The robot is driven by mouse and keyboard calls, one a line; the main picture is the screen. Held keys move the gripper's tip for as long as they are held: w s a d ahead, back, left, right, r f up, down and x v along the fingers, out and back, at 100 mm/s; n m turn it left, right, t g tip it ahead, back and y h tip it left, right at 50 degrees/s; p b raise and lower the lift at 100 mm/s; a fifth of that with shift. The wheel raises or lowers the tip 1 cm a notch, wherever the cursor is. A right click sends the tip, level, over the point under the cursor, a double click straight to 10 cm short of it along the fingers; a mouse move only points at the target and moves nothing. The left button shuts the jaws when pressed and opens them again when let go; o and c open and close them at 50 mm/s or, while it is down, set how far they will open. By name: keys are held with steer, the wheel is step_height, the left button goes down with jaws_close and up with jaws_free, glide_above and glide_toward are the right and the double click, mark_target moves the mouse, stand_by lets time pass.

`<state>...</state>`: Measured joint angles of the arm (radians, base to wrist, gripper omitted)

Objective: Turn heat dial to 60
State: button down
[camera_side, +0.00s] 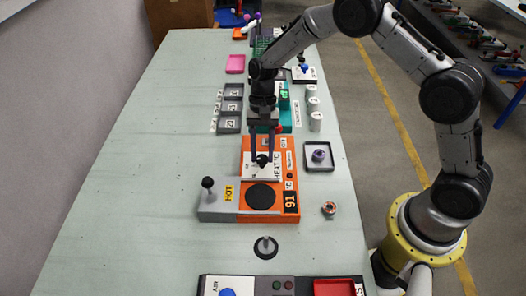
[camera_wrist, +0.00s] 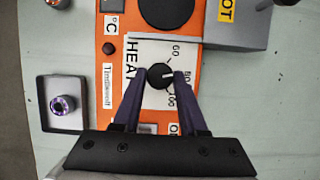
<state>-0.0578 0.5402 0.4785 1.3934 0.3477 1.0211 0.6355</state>
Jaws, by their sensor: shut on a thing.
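The orange heat unit (camera_side: 247,216) stands in the middle of the table, with a white dial plate lettered HEAT °C. The black heat dial (camera_wrist: 160,75) sits on the plate, which shows 60, 80 and 100 around it. The dial's white mark points to the right in the wrist view, near the 80. My gripper (camera_wrist: 160,79) is shut on the dial, one finger on each side of it. In the side view my gripper (camera_side: 262,157) comes straight down over the dial (camera_side: 262,161). A display on the unit (camera_side: 291,202) appears to read 91.
A grey block labelled HOT with a black-knobbed lever (camera_side: 208,184) adjoins the unit on the left. A dark tray (camera_side: 319,156) with a purple item stands at the right. A small round part (camera_side: 329,209) lies nearby. The table's left side is clear.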

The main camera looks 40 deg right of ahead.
steer(key=n, duration=0.2)
steer(key=n+g+h, duration=0.1)
steer(key=n, duration=0.1)
steer(key=shift+w+a+n, duration=0.1)
steer(key=shift+a+n, duration=0.05)
steer(key=shift+n, duration=0.15)
steer(key=shift+a+r+n+g+h, duration=0.15)
steer(key=shift+n+h, duration=0.4)
steer(key=shift+n, duration=0.6)
steer(key=shift+f+n+g+h, duration=0.15)
steer(key=shift+n+h, duration=0.4)
steer(key=shift+n, duration=0.6)
steer(key=shift+r, duration=0.1)
steer(key=shift+c, duration=2.3)
jaws_free()
steer(key=v, duration=1.3)
steer(key=shift+r, duration=0.35)
steer(key=shift+w, duration=0.15)
